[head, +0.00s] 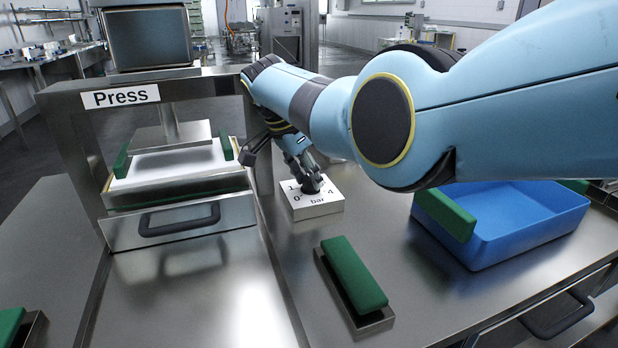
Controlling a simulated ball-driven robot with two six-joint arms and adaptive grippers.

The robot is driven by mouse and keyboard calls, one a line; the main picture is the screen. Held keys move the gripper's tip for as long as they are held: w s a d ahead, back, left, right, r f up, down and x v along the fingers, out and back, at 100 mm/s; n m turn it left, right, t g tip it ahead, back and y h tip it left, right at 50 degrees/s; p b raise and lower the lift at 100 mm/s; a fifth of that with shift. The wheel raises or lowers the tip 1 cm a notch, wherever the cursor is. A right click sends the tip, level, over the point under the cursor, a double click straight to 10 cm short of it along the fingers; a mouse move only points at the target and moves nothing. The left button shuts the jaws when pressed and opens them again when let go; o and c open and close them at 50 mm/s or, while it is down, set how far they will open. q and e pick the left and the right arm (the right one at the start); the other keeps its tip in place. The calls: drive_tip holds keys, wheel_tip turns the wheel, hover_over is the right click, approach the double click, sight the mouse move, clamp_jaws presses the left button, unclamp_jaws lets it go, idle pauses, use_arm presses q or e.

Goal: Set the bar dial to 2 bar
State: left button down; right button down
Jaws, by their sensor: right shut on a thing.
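The bar dial is a white box (318,207) marked "bar" on its front, standing on the steel table beside the press. The marks 0, 1 and 4 show on its top. A dark knob (312,184) sits in the middle of the top. My right gripper (308,176) reaches down from the right and is shut on the knob. The fingers cover part of the scale, so the knob's pointer and the other marks are hidden. My left gripper is not in view.
The press (120,99) with a handled drawer (180,222) stands left of the dial. A green block lies in a steel holder (372,326) in front. A blue crate (545,232) with green blocks at its rim stands right.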

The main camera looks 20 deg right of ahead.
drive_tip(key=c, duration=1)
unclamp_jaws()
drive_tip(key=shift+o, duration=0.2)
drive_tip(key=shift+a, duration=0.1)
drive_tip(key=v, duration=1.2)
